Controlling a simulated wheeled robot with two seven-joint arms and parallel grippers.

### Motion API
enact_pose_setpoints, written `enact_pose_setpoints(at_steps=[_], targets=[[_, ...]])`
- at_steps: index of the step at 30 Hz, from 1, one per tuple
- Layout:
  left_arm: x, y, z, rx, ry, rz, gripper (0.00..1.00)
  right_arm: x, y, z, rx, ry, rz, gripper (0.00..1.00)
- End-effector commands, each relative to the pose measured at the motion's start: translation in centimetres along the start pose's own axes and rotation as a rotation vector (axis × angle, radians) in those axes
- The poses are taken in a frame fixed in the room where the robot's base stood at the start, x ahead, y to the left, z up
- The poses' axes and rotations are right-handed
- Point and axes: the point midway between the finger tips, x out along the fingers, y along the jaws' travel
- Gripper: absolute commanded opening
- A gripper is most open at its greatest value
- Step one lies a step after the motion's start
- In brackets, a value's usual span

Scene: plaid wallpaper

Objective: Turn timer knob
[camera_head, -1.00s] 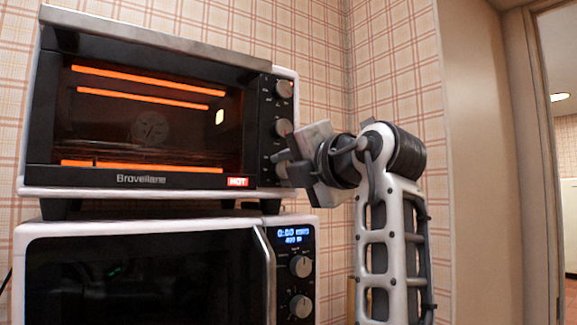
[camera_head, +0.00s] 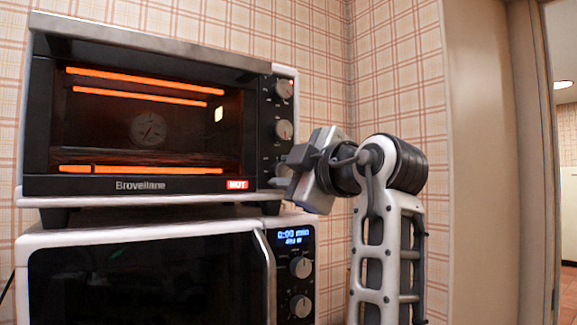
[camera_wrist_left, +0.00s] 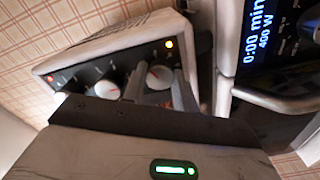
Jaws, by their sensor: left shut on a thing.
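The toaster oven (camera_head: 150,57) sits on top of a microwave, with glowing heating bars and a lit HOT sign. Its control panel on the right has an upper knob (camera_head: 284,89) and a middle knob (camera_head: 284,130). My right gripper is in neither view.
The microwave (camera_head: 150,222) below has a lit blue display (camera_head: 294,236), two knobs and a door handle close under my gripper. A plaid wall (camera_head: 400,70) stands behind, and a doorway opens at the far right.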

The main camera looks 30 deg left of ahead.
Motion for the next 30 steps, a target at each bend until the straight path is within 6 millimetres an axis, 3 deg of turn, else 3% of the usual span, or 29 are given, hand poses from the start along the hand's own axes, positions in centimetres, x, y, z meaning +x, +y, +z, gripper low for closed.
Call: enact_pose_setpoints(at_steps=[15,30], targets=[[-0.03,0.03,0.03,0.391,-0.001,0.0,0.06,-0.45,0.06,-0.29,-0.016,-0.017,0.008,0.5],[-0.02,-0.08,0.08,0.494,-0.001,0.0,0.06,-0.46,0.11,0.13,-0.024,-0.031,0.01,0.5]])
